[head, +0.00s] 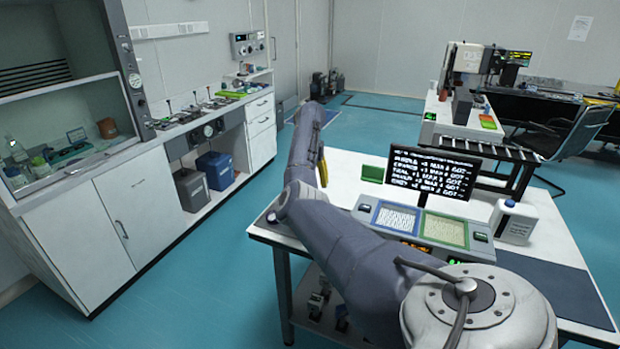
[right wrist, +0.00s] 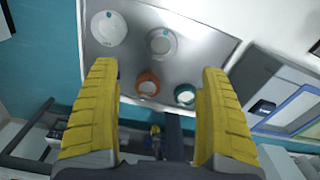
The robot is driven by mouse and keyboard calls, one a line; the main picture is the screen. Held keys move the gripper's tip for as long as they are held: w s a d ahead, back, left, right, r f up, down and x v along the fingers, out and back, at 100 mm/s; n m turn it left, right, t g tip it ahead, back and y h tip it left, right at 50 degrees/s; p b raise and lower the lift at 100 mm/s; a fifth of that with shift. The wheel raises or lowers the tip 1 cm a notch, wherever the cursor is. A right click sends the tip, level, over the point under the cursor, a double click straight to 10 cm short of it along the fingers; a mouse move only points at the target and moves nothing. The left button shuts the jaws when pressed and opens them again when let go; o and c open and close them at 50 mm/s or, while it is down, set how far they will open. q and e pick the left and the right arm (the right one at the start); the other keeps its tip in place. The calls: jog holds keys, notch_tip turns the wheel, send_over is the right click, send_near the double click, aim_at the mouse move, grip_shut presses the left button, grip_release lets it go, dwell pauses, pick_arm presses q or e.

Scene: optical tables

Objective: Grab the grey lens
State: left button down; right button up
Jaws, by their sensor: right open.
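The grey lens (right wrist: 161,43) is a round disc with a grey rim and a pale centre. In the right wrist view it lies on a silver tray (right wrist: 207,48), just beyond and between the fingertips. My right gripper (right wrist: 158,70) is open and empty, its two yellow fingers spread wide to either side. In the head view only a yellow part of my right gripper (head: 322,168) shows past the arm, at the left edge of the white table; the tray and lens are hidden there. My left gripper is not in view.
A white lens (right wrist: 109,28), an orange-rimmed lens (right wrist: 147,83) and a green-rimmed lens (right wrist: 185,94) share the tray. On the white table (head: 556,243), a console with a dark screen (head: 432,173) and a white bottle (head: 513,221) stand to the right of the gripper.

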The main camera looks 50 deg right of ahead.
jog(key=shift+s+f, duration=0.1)
jog(key=shift+f, duration=5.85)
jog(key=c, duration=1.4)
